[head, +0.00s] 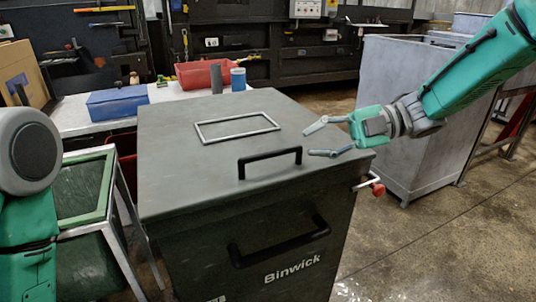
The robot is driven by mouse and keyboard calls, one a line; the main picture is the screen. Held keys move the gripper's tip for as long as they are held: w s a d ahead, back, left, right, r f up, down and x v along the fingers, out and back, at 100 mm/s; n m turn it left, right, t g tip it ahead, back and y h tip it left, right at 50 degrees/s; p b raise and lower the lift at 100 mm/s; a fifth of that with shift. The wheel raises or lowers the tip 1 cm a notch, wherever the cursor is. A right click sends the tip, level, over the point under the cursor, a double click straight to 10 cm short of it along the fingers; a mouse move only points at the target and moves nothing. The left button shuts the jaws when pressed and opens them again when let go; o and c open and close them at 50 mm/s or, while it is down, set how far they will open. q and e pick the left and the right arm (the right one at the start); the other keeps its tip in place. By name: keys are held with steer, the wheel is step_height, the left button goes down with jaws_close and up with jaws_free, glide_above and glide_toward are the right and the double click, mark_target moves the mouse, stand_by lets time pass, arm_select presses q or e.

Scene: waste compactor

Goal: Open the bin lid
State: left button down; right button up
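The dark green-grey bin (290,240), marked "Binwick", stands in front of me. Its flat lid (190,165) is closed. A black lid handle (270,157) stands up near the lid's front edge, and a silver rectangular frame (237,127) sits farther back on the lid. My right gripper (308,140) comes in from the right, above the lid's right side, its two fingers spread apart and pointing left toward the lid handle. The fingers look empty and apart from the handle. My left arm shows only at the left edge; its gripper is out of view.
A second black handle (280,245) is on the bin's front, and a red knob (378,189) on a silver bar sticks out at its right. Grey metal containers (410,120) stand at the right. A green-framed bin (85,190) and a table (75,118) are at the left.

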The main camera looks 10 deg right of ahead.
mark_target(286, 153)
steer(key=x, duration=0.4)
steer(key=shift+w+a+f, duration=0.1)
steer(key=shift+f, duration=0.15)
steer(key=shift+a+f+b, duration=0.45)
steer(key=shift+f+b, duration=0.1)
steer(key=shift+a, duration=0.25)
steer(key=shift+a+f, duration=0.1)
steer(key=shift+a, duration=0.3)
steer(key=shift+r+x, duration=0.25)
steer(key=shift+x, duration=0.85)
steer(key=shift+a+r, duration=0.1)
steer(key=shift+a, duration=0.3)
steer(key=shift+d, duration=0.2)
jaws_close()
arm_select(q)
steer(key=shift+d+f, duration=0.15)
steer(key=shift+f, duration=0.65)
arm_select(e)
steer(key=shift+w+d, duration=0.15)
steer(key=shift+d, duration=0.1)
